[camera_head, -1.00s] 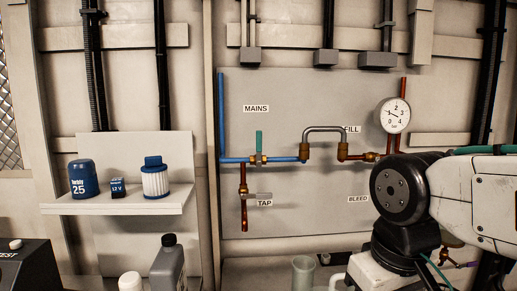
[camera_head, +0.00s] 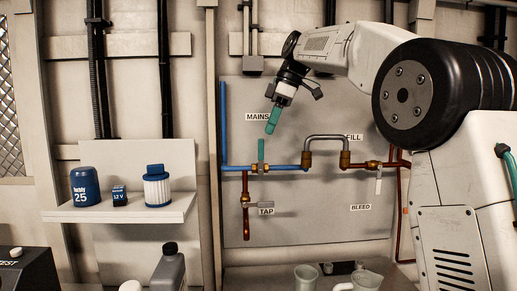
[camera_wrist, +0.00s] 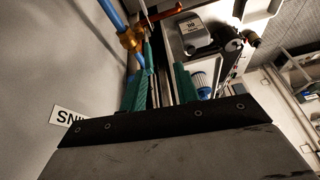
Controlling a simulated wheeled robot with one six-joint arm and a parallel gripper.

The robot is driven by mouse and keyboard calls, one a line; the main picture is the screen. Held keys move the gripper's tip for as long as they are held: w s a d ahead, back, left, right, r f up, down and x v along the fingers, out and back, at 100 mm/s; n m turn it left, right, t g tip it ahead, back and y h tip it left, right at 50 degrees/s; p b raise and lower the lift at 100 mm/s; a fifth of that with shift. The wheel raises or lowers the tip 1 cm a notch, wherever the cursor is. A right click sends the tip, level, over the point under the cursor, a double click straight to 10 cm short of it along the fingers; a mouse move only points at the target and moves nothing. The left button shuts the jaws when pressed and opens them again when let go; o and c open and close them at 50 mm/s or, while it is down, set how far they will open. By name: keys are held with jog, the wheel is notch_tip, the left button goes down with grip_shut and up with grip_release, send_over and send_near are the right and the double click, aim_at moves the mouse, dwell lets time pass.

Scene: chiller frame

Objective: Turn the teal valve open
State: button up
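The teal valve handle (camera_head: 261,150) stands upright on a brass valve body (camera_head: 259,168) in the blue pipe, below the MAINS label. My gripper (camera_head: 272,121) is above and slightly right of the handle, its teal fingers pointing down toward it. A small gap shows between fingers and handle in the head view. In the wrist view my gripper (camera_wrist: 160,72) has its two teal fingers apart with nothing clamped. The teal handle (camera_wrist: 148,56) shows beyond the left fingertip, leading to the brass valve body (camera_wrist: 131,38). Its exact depth from the fingers is hard to tell.
A blue riser pipe (camera_head: 223,125) stands left of the valve. A tap lever (camera_head: 265,204) sits below it, and a grey bent pipe (camera_head: 326,137) is to the right. A shelf (camera_head: 120,211) with filters is at left. Cups stand below the panel.

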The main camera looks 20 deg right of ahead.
aim_at(261, 157)
jog(key=shift+n, duration=0.6)
jog(key=w+a+f, duration=0.1)
jog(key=f, duration=0.1)
jog(key=a+f, duration=0.1)
jog(key=f, duration=0.1)
jog(key=w+a+f, duration=0.1)
jog(key=f, duration=0.2)
jog(key=shift+w, duration=0.3)
jog(key=shift+c, duration=0.3)
grip_shut()
